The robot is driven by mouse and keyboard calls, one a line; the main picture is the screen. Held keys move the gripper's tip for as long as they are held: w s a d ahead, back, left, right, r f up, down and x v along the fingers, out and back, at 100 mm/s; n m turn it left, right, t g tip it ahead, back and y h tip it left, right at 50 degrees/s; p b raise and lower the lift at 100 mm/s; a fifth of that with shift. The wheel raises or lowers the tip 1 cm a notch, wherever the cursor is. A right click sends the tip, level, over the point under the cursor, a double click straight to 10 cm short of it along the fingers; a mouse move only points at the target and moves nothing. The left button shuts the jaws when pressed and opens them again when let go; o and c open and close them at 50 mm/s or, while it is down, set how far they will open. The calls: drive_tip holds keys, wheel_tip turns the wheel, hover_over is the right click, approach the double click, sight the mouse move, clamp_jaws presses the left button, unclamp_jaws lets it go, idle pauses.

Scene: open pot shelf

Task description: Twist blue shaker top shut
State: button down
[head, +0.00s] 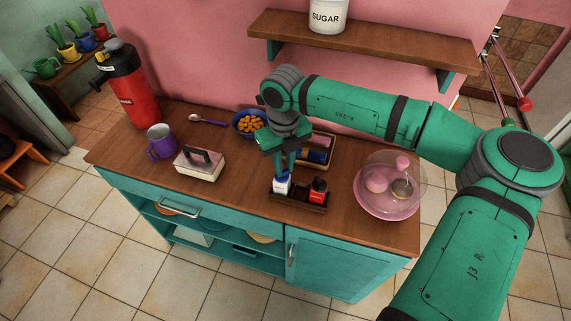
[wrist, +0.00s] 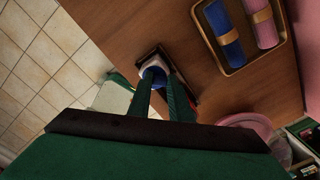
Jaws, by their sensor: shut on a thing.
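The blue shaker (head: 282,184) stands upright in a dark wooden rack on the counter, with a white label on its side. My gripper (head: 282,168) reaches down from above and is shut on its top. In the wrist view the two fingers of my gripper (wrist: 165,88) close around the blue shaker (wrist: 154,74), whose pale rim and blue part show between and beyond the fingertips. The fingers hide much of the top, so I cannot tell how far it is turned. A red shaker with a dark top (head: 318,190) stands to its right in the same rack (head: 299,203).
A tray with rolled cloths (head: 318,150) lies behind the rack, and a blue bowl of orange pieces (head: 250,123) stands behind left. A butter dish (head: 199,162) is left. A pink domed cake stand (head: 388,205) is right. A shelf (head: 365,41) hangs above.

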sight(286, 170)
drive_tip(key=shift+d+m, duration=0.15)
drive_tip(key=shift+m, duration=0.15)
drive_tip(key=c, duration=1.6)
unclamp_jaws()
wheel_tip(286, 170, up, 11)
drive_tip(key=shift+f, duration=0.1)
